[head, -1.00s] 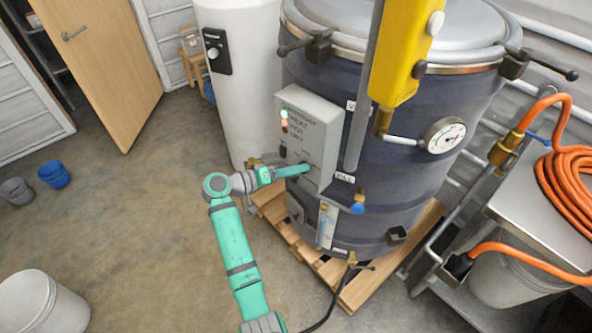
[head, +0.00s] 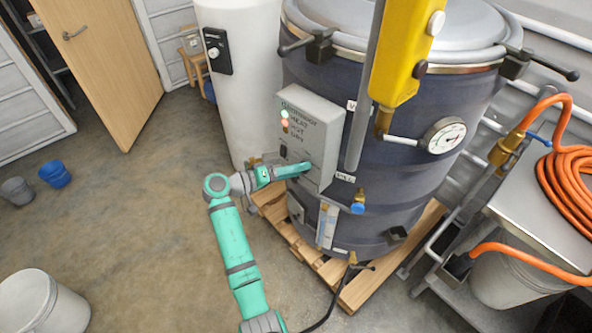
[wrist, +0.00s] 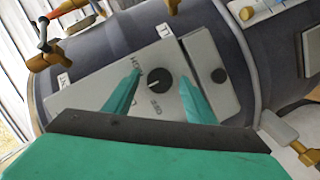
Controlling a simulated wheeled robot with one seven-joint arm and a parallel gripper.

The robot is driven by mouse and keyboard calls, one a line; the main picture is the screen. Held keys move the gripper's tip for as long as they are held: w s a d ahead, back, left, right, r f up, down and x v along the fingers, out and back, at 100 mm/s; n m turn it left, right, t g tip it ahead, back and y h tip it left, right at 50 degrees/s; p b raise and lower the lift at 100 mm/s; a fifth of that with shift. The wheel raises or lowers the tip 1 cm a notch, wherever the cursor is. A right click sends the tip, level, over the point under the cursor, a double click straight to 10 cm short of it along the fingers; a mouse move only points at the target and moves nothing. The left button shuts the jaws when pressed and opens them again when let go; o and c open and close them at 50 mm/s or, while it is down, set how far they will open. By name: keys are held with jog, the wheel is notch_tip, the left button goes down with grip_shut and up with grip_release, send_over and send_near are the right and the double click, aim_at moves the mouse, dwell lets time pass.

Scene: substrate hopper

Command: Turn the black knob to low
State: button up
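Whether the fingertips touch the panel is unclear. In the head view my gripper (head: 303,168) is at the lower part of the grey control box (head: 318,118) on the dark drum, and it hides this knob there.
Green and red lamps (head: 285,119) glow on the box. A yellow column (head: 397,55), a gauge (head: 445,135) and a blue-handled valve (head: 358,203) are to the right. Open floor (head: 130,210) lies left.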

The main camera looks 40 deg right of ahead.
jog(key=shift+a, duration=0.15)
jog(key=v, duration=1)
jog(key=shift+a, duration=0.25)
